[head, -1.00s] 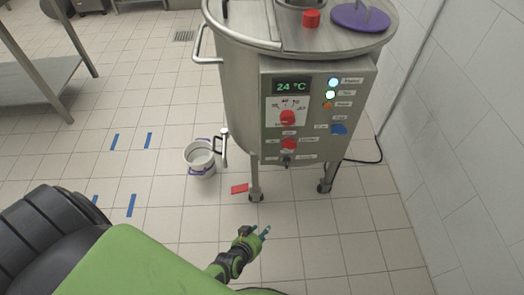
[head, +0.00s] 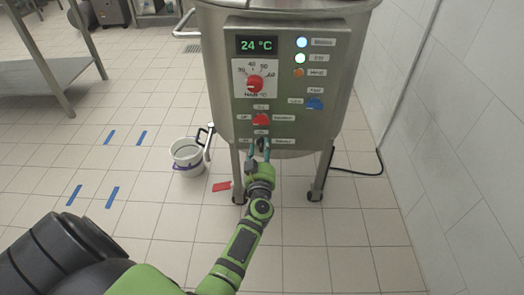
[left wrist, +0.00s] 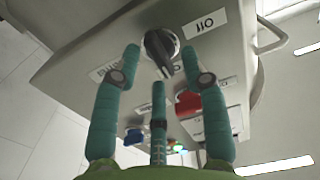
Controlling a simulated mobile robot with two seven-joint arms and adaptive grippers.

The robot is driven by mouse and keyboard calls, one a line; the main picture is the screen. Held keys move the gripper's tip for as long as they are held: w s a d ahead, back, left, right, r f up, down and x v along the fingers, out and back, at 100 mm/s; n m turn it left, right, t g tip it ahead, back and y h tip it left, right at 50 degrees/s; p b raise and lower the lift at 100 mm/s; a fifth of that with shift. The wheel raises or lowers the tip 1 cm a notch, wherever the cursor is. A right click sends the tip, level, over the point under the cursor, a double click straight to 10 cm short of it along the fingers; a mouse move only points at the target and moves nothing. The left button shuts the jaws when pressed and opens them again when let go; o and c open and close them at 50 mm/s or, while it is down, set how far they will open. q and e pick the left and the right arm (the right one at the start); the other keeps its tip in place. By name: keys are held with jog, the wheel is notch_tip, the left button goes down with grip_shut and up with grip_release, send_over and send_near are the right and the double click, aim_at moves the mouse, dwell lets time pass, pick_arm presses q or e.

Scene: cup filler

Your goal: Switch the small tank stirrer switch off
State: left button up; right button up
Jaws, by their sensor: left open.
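The tank (head: 213,60) has a control panel (head: 330,80) on its front. A small black knob switch (left wrist: 161,50) sits at the panel's bottom edge, with white labels on both sides; one reads OFF (left wrist: 198,25). In the head view the black switch (head: 262,142) is partly hidden by my left gripper (head: 259,150). The left gripper is open, its green fingers pointing up at the switch. In the left wrist view the knob lies between the two outer fingertips, with no clear contact. Which label the knob points to is unclear. My right gripper is out of view.
Above the black switch are a red knob (head: 261,120), a blue knob (head: 314,104), a red dial (head: 255,83), lamps and a 24 °C display (head: 259,45). A white bucket (head: 187,155) stands on the floor left of the tank. A tiled wall is at right.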

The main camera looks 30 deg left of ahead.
pick_arm(q)
jog(key=shift+x, duration=0.75)
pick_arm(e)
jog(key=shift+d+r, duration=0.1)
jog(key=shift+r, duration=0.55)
pick_arm(q)
grip_shut()
